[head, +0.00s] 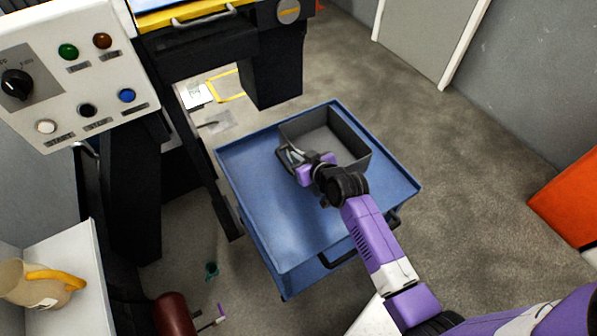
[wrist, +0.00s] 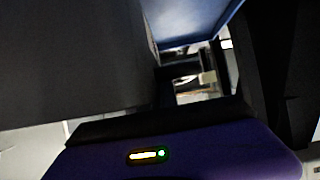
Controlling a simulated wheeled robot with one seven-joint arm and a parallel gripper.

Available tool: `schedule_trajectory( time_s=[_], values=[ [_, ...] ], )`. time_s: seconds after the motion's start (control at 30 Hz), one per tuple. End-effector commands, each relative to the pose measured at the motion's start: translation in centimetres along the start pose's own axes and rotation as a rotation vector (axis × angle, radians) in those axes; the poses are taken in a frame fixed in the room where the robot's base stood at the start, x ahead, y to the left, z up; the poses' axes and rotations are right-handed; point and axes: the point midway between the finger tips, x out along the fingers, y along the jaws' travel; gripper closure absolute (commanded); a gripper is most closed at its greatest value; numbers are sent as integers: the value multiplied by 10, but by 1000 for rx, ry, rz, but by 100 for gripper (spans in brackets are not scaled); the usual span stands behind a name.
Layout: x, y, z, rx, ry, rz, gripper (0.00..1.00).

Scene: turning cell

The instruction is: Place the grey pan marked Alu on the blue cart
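The grey pan (head: 352,137) is an open, empty rectangular box in the head view. It is over the back right part of the blue cart (head: 276,212) and looks level; it appears to rest on the cart top, though its underside is hidden. No Alu marking is visible. My gripper (head: 290,159) is at the pan's near left wall, low beside it. In the wrist view, a dark grey wall (wrist: 70,60), apparently the pan's, fills the left, close to the gripper. The fingers are too small and dark to show whether they grip the wall.
The cart top is clear at the front and left. A machine with a white control panel (head: 65,75) and dark legs stands left of the cart. A white shelf with a beige jug (head: 35,284) is at lower left. An orange object (head: 568,200) stands at the right.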

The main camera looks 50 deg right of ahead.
Motion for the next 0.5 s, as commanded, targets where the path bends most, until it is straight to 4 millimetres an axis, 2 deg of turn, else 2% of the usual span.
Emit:
schedule_trajectory(
  time_s=[0.03, 0.13, 0.37, 0.5],
  values=[
    [7, 0, 11, -1, -1, 0, 100],
    [15, 0, 25, -1, 0, 0, 100],
    [24, 0, 40, -2, 3, 0, 100],
    [34, 0, 58, -1, 1, -1, 100]
  ],
)
